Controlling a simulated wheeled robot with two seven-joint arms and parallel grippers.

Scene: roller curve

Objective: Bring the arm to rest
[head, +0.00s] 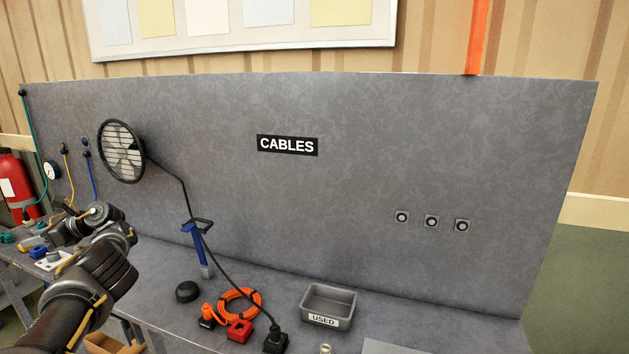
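My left arm (90,285) comes in from the lower left and bends back toward the left side of the bench. My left gripper (62,232) is at the far left, above small parts on the bench. Its fingertips are small and dark against the clutter, so I cannot tell whether it is open or shut, or whether it touches anything. My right gripper is not in view.
On the bench are a grey USED tray (328,305), an orange cable coil (240,303), a black plug (275,342), a red block (239,330) and a blue-handled tool (195,245). A caged fan (121,151) fronts the grey panel (350,190).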

